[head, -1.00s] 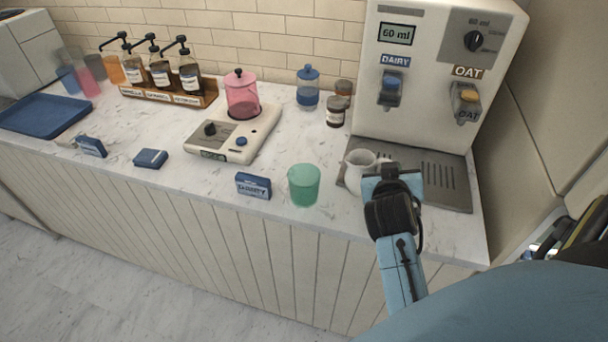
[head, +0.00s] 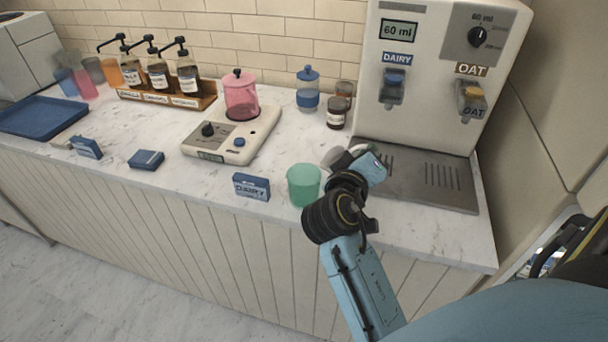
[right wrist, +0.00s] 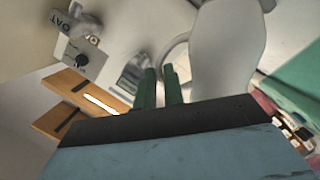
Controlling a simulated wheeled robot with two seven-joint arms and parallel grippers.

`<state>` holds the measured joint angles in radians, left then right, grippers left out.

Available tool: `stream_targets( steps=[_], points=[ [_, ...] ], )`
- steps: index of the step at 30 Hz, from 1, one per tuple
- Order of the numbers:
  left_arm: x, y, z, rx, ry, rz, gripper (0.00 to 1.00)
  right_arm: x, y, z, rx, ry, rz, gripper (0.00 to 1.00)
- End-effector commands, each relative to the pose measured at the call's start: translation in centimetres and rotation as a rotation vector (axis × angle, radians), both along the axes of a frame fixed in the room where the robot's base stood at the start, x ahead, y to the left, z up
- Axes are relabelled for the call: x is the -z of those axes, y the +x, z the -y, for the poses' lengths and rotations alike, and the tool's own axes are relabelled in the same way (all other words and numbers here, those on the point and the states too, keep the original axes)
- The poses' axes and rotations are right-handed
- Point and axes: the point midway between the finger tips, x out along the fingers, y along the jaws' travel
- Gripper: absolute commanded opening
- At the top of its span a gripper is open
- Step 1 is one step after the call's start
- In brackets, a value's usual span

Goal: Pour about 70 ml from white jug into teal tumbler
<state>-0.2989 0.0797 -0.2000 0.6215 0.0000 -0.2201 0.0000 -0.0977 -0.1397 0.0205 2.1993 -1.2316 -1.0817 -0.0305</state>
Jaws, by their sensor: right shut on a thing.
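The teal tumbler (head: 303,184) stands upright on the counter, left of my right gripper. The white jug (head: 333,158) shows only partly in the head view, behind my right gripper (head: 352,166). In the right wrist view the jug (right wrist: 225,50) is large, and the green fingers of my right gripper (right wrist: 162,88) are shut at its handle. The jug looks tilted, close beside the tumbler. Its mouth is hidden, so I cannot tell whether liquid flows. A green patch at the right edge of the wrist view looks like the tumbler (right wrist: 292,75). My left gripper is out of view.
The milk dispenser (head: 430,75) with its drip tray (head: 440,185) stands at the right. A blue labelled box (head: 251,187) is left of the tumbler.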

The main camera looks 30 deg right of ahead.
Motion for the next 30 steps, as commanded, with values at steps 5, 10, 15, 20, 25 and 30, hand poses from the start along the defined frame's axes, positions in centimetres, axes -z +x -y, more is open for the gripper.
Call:
stream_targets(
  steps=[5, 10, 15, 20, 25, 30],
  points=[
    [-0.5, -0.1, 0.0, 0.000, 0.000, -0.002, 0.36, -1.5, 0.6, -0.9, -0.002, -0.129, -0.076, 0.00],
    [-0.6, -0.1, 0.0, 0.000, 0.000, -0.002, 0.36, -2.0, 0.8, -1.2, -0.001, -0.177, -0.108, 0.00],
    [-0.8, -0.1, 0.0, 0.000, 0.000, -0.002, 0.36, -2.2, 1.0, -1.4, -0.001, -0.211, -0.130, 0.00],
    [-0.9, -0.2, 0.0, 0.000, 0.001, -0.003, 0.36, -2.4, 1.0, -1.6, -0.001, -0.233, -0.143, 0.00],
    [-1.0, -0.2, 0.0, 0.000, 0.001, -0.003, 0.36, -2.6, 1.1, -1.7, -0.001, -0.253, -0.156, 0.00],
    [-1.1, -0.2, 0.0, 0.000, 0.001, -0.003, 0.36, -2.8, 1.3, -1.9, 0.000, -0.281, -0.173, 0.00]
  ],
)
